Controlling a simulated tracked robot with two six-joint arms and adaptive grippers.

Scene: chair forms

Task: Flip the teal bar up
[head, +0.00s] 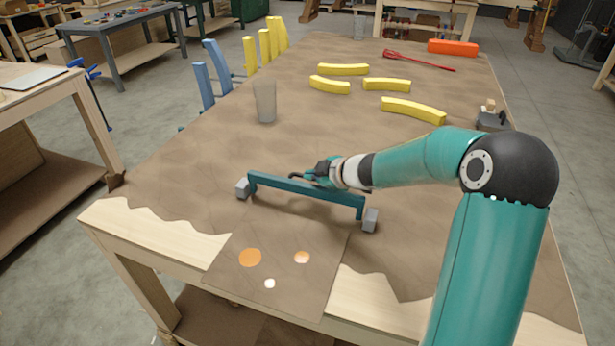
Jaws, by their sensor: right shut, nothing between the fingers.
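The teal bar (278,187) is a long bar with a short leg at each end, set between two small grey blocks (242,188) on the brown-covered table (187,160). It stands raised above the table top. My right gripper (303,177) is at the far side of the bar, near its middle, with its fingers closed and nothing between them. From this view I cannot tell whether the fingers touch the bar. My left gripper is out of view.
Yellow curved pieces (413,109) lie farther back, with a red tool (420,61) and an orange block (452,47). A translucent cup (265,102) stands left of centre. Blue and yellow slats stand along the left edge. A panel with orange spots (275,262) lies in front.

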